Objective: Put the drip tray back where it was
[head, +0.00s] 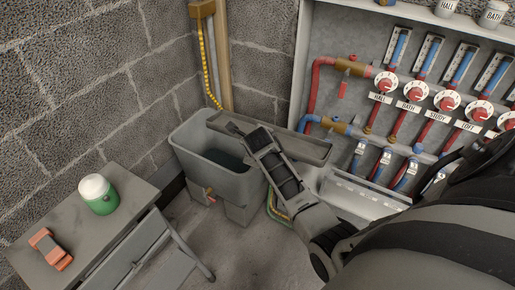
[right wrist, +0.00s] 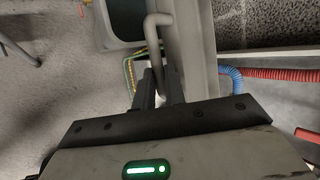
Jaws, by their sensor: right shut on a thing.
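The drip tray (head: 290,146) is a long, shallow grey tray in the head view. It lies across the right part of the grey tank (head: 188,140), in front of the pipe cabinet's lower left. My right arm reaches over its front side and hides part of it. In the right wrist view, my right gripper (right wrist: 160,84) is shut on a bent grey rod handle (right wrist: 169,44) beside the tray's long grey side (right wrist: 198,45). Whether the tray rests on the tank or hangs just above it, I cannot tell. My left gripper is not in view.
A bench (head: 62,216) at left holds a green jar with a white lid (head: 98,194) and an orange object (head: 50,249). Red and blue pipes with valves (head: 385,83) fill the cabinet. A yellow-green hose (head: 275,207) lies below the tray.

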